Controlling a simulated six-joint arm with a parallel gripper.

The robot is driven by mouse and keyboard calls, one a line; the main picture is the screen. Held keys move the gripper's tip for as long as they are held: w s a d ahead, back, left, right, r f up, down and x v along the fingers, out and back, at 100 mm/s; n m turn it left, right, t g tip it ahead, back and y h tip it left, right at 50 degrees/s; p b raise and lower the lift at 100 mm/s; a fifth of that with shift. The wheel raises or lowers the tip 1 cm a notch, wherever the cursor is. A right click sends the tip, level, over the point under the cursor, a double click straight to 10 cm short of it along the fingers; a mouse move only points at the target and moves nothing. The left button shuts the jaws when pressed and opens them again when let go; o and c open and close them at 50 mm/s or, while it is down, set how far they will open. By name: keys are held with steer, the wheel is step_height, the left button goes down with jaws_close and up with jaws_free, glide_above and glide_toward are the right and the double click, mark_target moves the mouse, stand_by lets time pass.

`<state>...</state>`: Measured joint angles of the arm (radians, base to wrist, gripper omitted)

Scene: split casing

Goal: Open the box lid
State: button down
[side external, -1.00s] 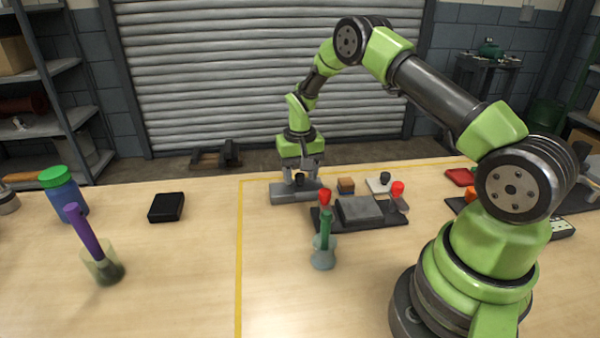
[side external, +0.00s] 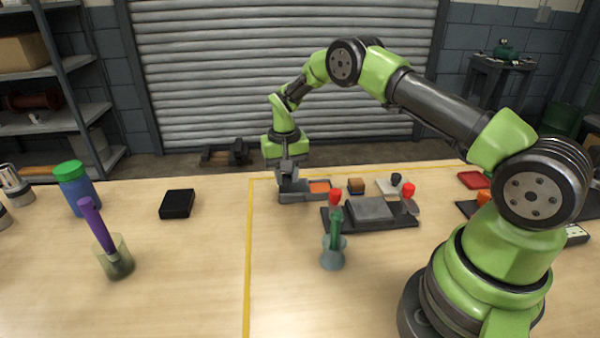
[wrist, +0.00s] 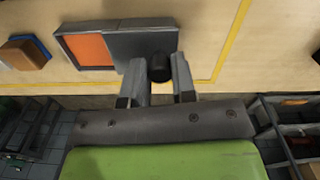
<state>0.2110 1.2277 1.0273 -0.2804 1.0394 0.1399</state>
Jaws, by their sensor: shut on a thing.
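The grey box (side external: 322,197) lies near the far edge of the table. Its lid (side external: 291,186) is slid to the left, so an orange interior (side external: 319,187) shows on the right side. The wrist view shows the orange interior (wrist: 88,49) beside the grey lid (wrist: 140,44), which covers the other part. My gripper (side external: 288,171) is over the lid's left end. In the wrist view my gripper (wrist: 159,72) has one finger on each side of the lid's black knob (wrist: 161,66) and is shut on it. The fingers partly hide the knob.
A small wood-coloured block (side external: 356,186) stands right of the box. A dark tray (side external: 395,223) with a grey block (side external: 369,209) is nearer the camera. The table left of the yellow line is mostly clear around a black box (side external: 177,204).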

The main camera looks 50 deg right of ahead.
mark_target(284, 176)
steer(key=shift+w+a, duration=0.2)
steer(key=shift+a, duration=0.05)
steer(key=c, duration=0.9)
jaws_free()
steer(key=shift+r, duration=0.1)
step_height(284, 176, up, 10)
steer(key=shift+f, duration=0.1)
